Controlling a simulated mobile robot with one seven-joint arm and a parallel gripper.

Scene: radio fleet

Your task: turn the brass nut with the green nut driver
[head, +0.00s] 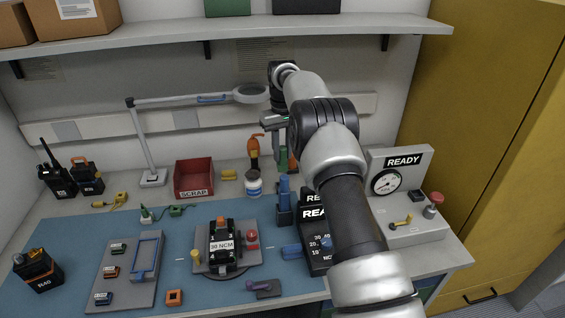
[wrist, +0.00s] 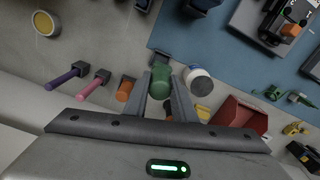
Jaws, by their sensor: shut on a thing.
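The green nut driver (wrist: 160,84) stands between my gripper's fingers in the wrist view, its rounded green handle toward the camera. In the head view the green handle (head: 283,158) shows below my gripper (head: 277,133) at the back of the bench. My gripper is shut on the handle. The driver's lower end is hidden, so I cannot tell whether it still sits in a holder.
A white jar (wrist: 200,82) stands close right of my gripper, and an orange handle (wrist: 125,90) close left. The red scrap bin (head: 194,180) and magnifier lamp (head: 150,150) stand to the left. A blue driver (head: 284,188) stands in front. The blue mat has some bare room.

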